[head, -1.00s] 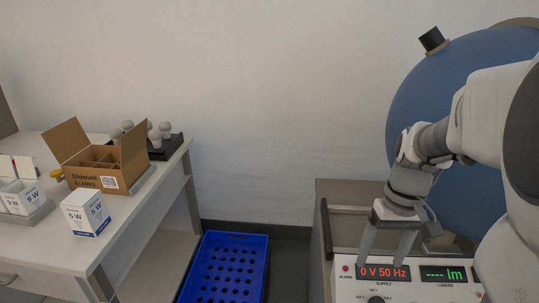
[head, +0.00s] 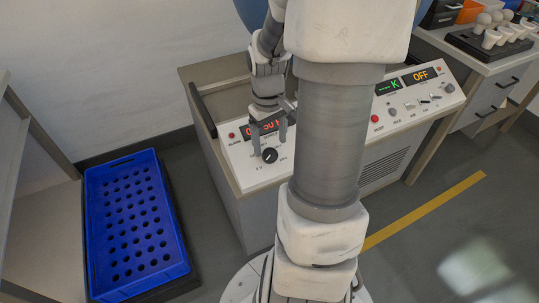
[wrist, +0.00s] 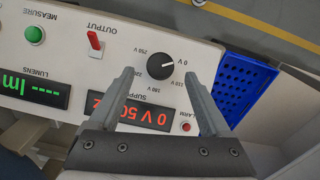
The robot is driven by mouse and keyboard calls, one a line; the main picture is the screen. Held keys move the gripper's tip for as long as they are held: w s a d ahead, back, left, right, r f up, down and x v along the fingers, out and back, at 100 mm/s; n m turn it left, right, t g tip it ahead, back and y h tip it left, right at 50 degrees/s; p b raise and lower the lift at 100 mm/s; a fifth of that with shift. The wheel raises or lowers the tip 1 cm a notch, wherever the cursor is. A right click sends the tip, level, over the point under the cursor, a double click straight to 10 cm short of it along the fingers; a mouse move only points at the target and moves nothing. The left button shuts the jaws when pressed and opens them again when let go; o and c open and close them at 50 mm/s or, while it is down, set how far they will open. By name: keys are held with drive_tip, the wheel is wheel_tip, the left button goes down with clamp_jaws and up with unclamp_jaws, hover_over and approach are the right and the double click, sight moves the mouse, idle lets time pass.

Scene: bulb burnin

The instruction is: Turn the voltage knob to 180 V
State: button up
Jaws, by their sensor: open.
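The voltage knob (head: 269,155) is black and round with a white pointer, on the sloped white panel (head: 240,168). In the wrist view the knob (wrist: 159,67) has its pointer toward the 0 V mark; the 180 V mark lies on its lower left side there. The red supply display (wrist: 138,113) shows 0 V, partly hidden by a finger. My gripper (head: 270,148) is open over the panel. In the wrist view my gripper (wrist: 160,73) has a fingertip on each side of the knob, with gaps; contact and exact height cannot be told.
A red output switch (wrist: 95,42) and a green measure button (wrist: 35,34) are near the knob. A red alarm lamp (wrist: 186,127) is by one finger. A blue perforated crate (head: 135,225) stands on the floor at left. My arm hides the panel's middle in the head view.

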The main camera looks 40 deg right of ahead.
sight(271, 154)
wheel_tip(271, 154, down, 4)
drive_tip(key=shift+d+f+b, duration=0.1)
drive_tip(key=shift+b, duration=0.45)
clamp_jaws()
